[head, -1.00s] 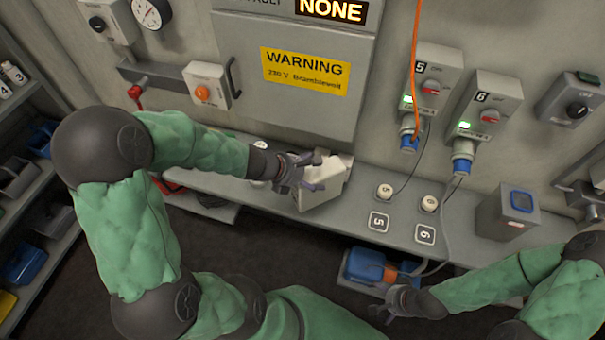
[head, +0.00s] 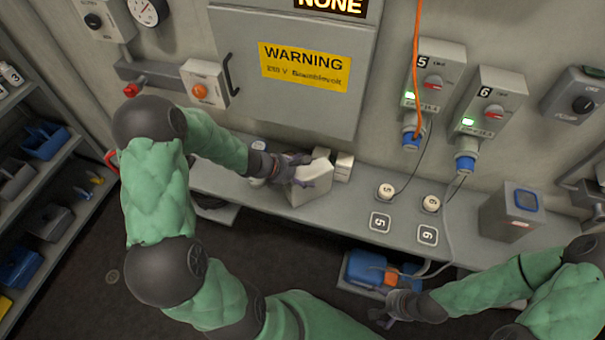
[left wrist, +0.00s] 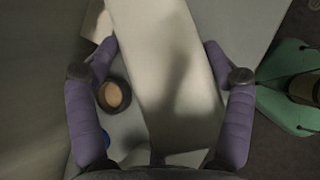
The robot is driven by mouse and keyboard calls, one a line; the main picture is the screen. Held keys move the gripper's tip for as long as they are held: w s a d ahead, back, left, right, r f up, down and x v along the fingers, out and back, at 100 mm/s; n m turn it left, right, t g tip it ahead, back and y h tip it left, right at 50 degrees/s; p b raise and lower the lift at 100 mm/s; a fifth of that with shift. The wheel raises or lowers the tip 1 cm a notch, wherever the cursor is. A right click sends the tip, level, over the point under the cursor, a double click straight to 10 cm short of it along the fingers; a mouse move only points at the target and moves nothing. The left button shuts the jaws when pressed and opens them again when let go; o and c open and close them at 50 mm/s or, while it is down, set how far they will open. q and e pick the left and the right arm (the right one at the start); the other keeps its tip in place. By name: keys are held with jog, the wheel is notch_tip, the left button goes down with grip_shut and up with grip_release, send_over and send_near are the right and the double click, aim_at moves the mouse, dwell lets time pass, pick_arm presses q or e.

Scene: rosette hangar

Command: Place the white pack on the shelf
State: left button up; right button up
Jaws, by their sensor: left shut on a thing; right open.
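The white pack (head: 314,184) is a pale box at the long grey ledge below the warning cabinet. My left gripper (head: 301,170) is shut on it, with purple fingers on either side. In the left wrist view the pack (left wrist: 170,65) fills the middle, between the fingers (left wrist: 160,60). I cannot tell whether its base touches the ledge. A shelving rack (head: 75,190) with bins stands at the far left, away from the pack. My right gripper (head: 385,312) is open and empty, low in front of the ledge.
A smaller white box (head: 343,166) stands just behind the pack. White knobs 5 (head: 385,191) and 6 (head: 430,203) and a grey box (head: 511,212) are on the ledge to the right. A blue case (head: 367,268) sits below. An orange cable (head: 416,60) hangs down.

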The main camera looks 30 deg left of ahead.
pick_arm(q)
jog(key=shift+r, duration=0.15)
jog(key=o, duration=1.6)
